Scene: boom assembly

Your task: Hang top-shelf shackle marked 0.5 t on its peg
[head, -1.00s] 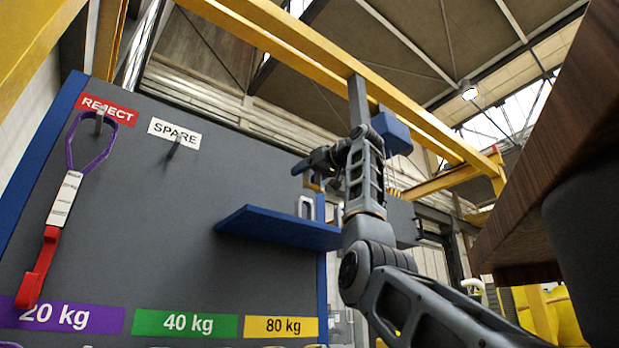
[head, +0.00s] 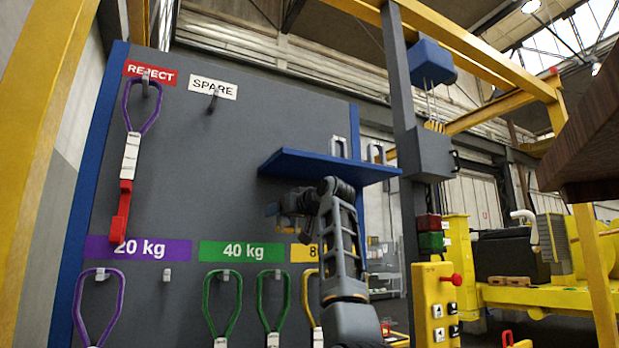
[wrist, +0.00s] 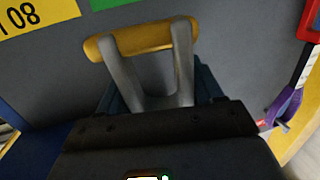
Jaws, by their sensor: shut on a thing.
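My gripper (head: 275,209) is in front of the grey board, below the blue shelf (head: 328,166), beside the 80 kg label. In the wrist view my gripper (wrist: 157,98) is shut on a shackle (wrist: 181,62) with a grey U-shaped bow and a yellow pin. The pin end points away from the gripper. Its marking cannot be read. In the head view the held shackle is small and hard to make out. Two other pale shackles, a left one (head: 339,147) and a right one (head: 376,153), stand on the shelf. No peg marked 0.5 t can be made out.
A purple-and-red sling (head: 131,150) hangs under REJECT; the SPARE peg (head: 213,101) is empty. Purple (head: 97,308) and green (head: 222,304) slings hang below the weight labels. A grey post (head: 402,110) and a yellow control box (head: 437,305) stand right of the board.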

